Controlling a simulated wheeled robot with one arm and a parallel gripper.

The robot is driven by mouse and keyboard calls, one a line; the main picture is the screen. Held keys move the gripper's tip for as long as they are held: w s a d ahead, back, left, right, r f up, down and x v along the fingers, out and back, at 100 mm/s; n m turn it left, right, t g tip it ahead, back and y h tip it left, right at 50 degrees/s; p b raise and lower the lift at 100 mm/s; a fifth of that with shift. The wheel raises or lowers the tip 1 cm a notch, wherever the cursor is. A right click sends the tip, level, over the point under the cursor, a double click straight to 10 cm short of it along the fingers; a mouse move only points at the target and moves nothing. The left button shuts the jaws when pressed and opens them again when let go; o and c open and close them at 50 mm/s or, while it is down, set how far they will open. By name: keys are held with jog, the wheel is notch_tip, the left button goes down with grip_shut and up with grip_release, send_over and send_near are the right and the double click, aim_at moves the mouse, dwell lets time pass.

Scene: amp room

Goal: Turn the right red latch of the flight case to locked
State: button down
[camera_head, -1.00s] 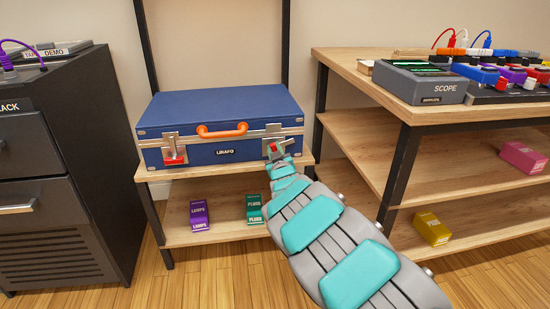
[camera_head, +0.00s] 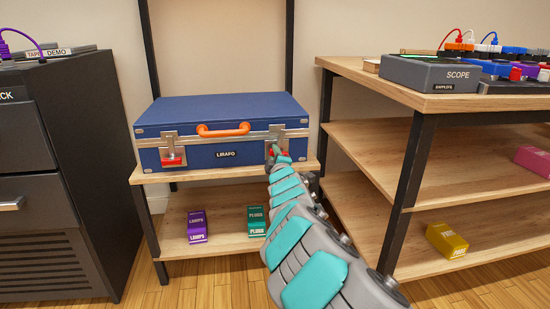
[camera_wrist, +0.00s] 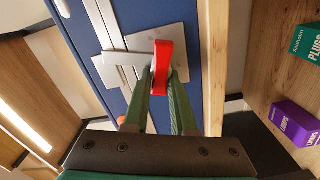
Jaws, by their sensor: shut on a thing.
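The blue flight case (camera_head: 225,155) lies shut on the upper wooden shelf, with an orange handle (camera_head: 223,130) in front. Its right red latch (camera_head: 284,158) is partly hidden by my gripper (camera_head: 274,153). In the wrist view, my gripper (camera_wrist: 163,78) is shut on the right red latch (camera_wrist: 163,62), one green finger on each side. There the red bar lies roughly parallel to the shelf edge, on its metal plate (camera_wrist: 172,42). The left red latch (camera_head: 172,160) lies level, low on its own plate.
A purple box (camera_head: 197,226) and a green box (camera_head: 256,220) stand on the lower shelf. A dark cabinet (camera_head: 70,180) is at left. A wooden rack (camera_head: 365,145) stands close at right, with a grey scope box (camera_head: 430,73) on top.

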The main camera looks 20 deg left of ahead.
jog(key=shift+f+n, duration=0.15)
jog(key=shift+n, duration=0.65)
jog(key=shift+f+n, duration=0.15)
jog(key=shift+n, duration=0.95)
jog(key=c, duration=0.7)
grip_release()
jog(key=shift+a, duration=0.1)
jog(key=shift+s, duration=0.1)
jog(key=shift+s+d+r, duration=0.1)
jog(key=shift+s+d, duration=0.1)
jog(key=shift+s, duration=0.2)
jog(key=shift+p+v, duration=0.75)
jog(key=shift+v, duration=2.65)
jog(key=shift+d, duration=0.15)
